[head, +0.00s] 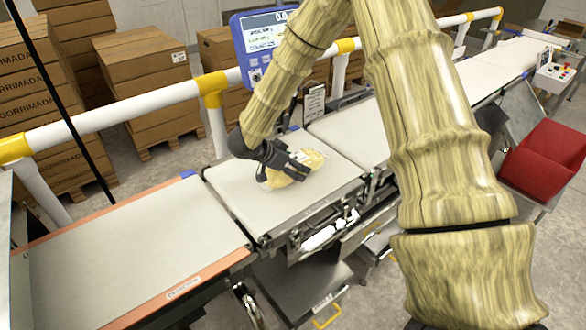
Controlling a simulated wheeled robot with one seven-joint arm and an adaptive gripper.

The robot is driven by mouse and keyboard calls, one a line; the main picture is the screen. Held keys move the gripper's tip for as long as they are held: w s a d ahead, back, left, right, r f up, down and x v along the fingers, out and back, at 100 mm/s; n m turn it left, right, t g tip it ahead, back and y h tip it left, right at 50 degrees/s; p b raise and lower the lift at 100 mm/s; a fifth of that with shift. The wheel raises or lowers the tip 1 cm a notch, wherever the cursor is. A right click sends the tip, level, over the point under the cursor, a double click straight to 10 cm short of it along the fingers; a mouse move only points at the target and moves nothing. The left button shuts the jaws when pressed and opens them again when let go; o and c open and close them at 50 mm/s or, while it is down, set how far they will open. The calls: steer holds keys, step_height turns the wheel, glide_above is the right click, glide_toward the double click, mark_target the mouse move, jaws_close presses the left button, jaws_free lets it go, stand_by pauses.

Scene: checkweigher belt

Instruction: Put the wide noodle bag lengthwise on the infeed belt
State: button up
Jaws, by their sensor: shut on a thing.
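My gripper (290,163) is shut on a yellowish noodle bag (288,174), which is partly hidden by its fingers. The bag is over the middle belt section (234,197), near its centre. I cannot tell whether the bag touches the belt or hangs just above it. Its long side seems to run across the picture, but the fingers hide part of it. A longer belt section (130,246) with orange side edges lies to the left and is bare. Which section is the infeed belt is not readable here.
A white rail (120,112) with yellow joints runs behind the belts. A blue display unit (262,45) stands behind the middle belt. A red bin (545,165) sits at the right. Stacked cartons (148,85) stand at the back. The left belt is clear.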

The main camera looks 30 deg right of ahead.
mark_target(271, 174)
steer(key=shift+f, duration=0.85)
steer(key=shift+f, duration=0.15)
steer(key=o, duration=1.4)
steer(key=shift+d, duration=0.1)
steer(key=b+v, duration=0.1)
steer(key=v, duration=1.1)
